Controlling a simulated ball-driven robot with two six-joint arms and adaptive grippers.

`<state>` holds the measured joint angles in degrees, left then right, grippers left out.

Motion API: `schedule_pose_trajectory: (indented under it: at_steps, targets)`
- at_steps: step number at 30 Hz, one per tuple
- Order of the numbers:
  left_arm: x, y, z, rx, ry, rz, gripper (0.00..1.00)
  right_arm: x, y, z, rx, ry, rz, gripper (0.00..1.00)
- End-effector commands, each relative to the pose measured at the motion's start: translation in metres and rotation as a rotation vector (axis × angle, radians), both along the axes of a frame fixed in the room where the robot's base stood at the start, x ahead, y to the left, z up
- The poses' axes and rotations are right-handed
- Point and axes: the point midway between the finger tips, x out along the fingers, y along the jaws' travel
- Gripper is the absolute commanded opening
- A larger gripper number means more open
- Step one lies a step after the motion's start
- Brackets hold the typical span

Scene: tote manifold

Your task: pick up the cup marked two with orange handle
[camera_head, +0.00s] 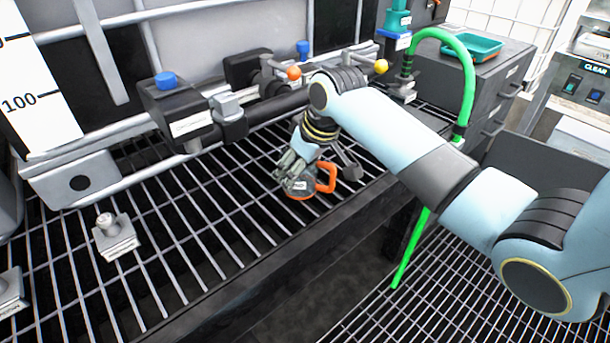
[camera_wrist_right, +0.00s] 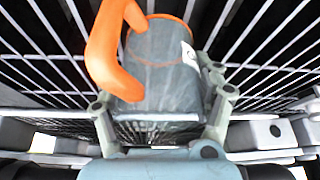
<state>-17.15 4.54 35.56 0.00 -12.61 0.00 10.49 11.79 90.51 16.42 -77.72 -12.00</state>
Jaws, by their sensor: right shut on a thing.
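The cup with the orange handle (camera_head: 299,186) is a clear grey cup with an orange rim and a small white label, too small to read surely. It stands on or just above the metal grating, with its handle to the right in the head view. My right gripper (camera_head: 296,165) reaches down over it and is shut on the cup. In the right wrist view the cup (camera_wrist_right: 165,75) sits between the two fingers of the right gripper (camera_wrist_right: 160,115), its orange handle at the left. My left gripper is not in view.
The grating (camera_head: 165,230) is mostly clear around the cup. A pipe manifold with blue-capped valves (camera_head: 178,108) runs behind it. A green hose (camera_head: 468,85) hangs at the right, by a grey drawer cabinet (camera_head: 480,75) with a teal tray (camera_head: 470,46). A small metal fitting (camera_head: 115,235) sits at the left.

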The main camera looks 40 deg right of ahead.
Motion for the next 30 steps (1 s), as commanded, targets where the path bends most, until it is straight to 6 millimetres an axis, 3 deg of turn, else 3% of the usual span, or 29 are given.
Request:
schedule_pose_trajectory:
  at_steps: [11, 16, 20, 30]
  targets:
    - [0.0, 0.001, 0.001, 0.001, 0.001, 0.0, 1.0, 0.0, 0.0, 0.004, 0.0, -0.002, 0.0, 0.35]
    - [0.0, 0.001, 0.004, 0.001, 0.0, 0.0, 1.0, 0.001, 0.0, 0.021, 0.0, -0.004, 0.001, 0.35]
    - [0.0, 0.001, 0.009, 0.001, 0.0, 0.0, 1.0, 0.001, -0.001, 0.047, 0.0, -0.005, 0.001, 0.35]
    - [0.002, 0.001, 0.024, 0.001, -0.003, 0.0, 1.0, -0.081, -0.007, 0.09, -0.004, 0.0, 0.003, 0.35]
